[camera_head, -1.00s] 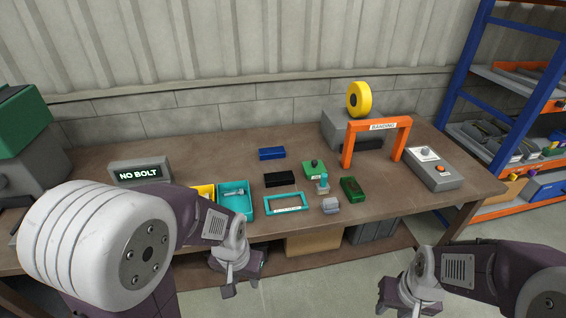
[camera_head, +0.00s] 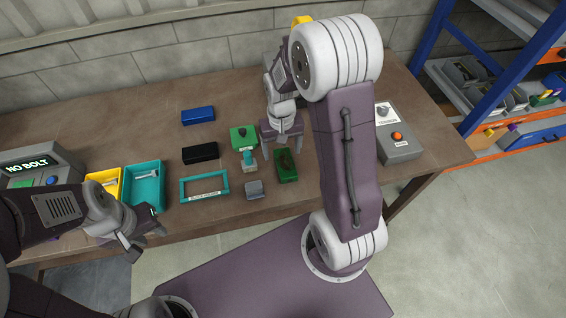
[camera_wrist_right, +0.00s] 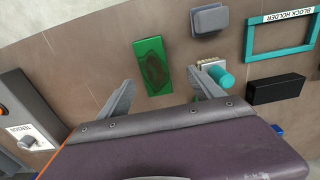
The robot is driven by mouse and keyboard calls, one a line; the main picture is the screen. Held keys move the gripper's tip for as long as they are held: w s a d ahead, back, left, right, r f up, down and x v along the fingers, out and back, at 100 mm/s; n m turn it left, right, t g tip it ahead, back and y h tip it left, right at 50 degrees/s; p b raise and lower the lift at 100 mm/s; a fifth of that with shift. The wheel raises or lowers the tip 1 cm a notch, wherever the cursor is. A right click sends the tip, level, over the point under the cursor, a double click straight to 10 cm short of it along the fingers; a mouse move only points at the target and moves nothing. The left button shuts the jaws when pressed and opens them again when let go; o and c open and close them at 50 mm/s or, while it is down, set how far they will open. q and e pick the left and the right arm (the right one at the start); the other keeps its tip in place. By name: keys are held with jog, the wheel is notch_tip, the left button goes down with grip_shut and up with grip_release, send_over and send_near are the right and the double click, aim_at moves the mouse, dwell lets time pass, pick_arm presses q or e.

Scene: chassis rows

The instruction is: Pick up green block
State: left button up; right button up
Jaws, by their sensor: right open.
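The green block (camera_head: 287,167) has a dark marking on top and lies on the brown table. It also shows in the right wrist view (camera_wrist_right: 151,58), just ahead of my fingers. My right gripper (camera_head: 282,154) is open and empty above the table, at the block's far end; in the wrist view its fingertips (camera_wrist_right: 163,80) are on either side of the block's near end, apart from it. My left gripper (camera_head: 147,243) is empty near the table's front edge, below the teal bin, with its fingers apart.
A green box with a black knob (camera_head: 243,137) and a teal-topped piece (camera_head: 249,161) stand left of the block. A grey block (camera_head: 254,189), teal block holder frame (camera_head: 222,193), black block (camera_head: 200,153) and blue block (camera_head: 198,116) lie further left. A grey control box (camera_head: 398,150) stands right.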

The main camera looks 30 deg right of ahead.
aim_at(285, 162)
jog(key=f, duration=0.1)
jog(key=w+d+f, duration=0.1)
jog(key=f, duration=0.1)
jog(key=shift+d, duration=0.15)
jog(key=f, duration=0.1)
jog(key=s+f, duration=0.1)
jog(key=f, duration=0.1)
jog(key=shift+s+f, duration=0.1)
jog(key=shift+f, duration=0.55)
jog(key=shift+w+d+f, duration=0.1)
jog(key=shift+w+f, duration=0.1)
jog(key=shift+w, duration=0.05)
jog(key=shift+s+r, duration=0.1)
jog(key=shift+s, duration=0.05)
jog(key=c, duration=1.1)
grip_shut()
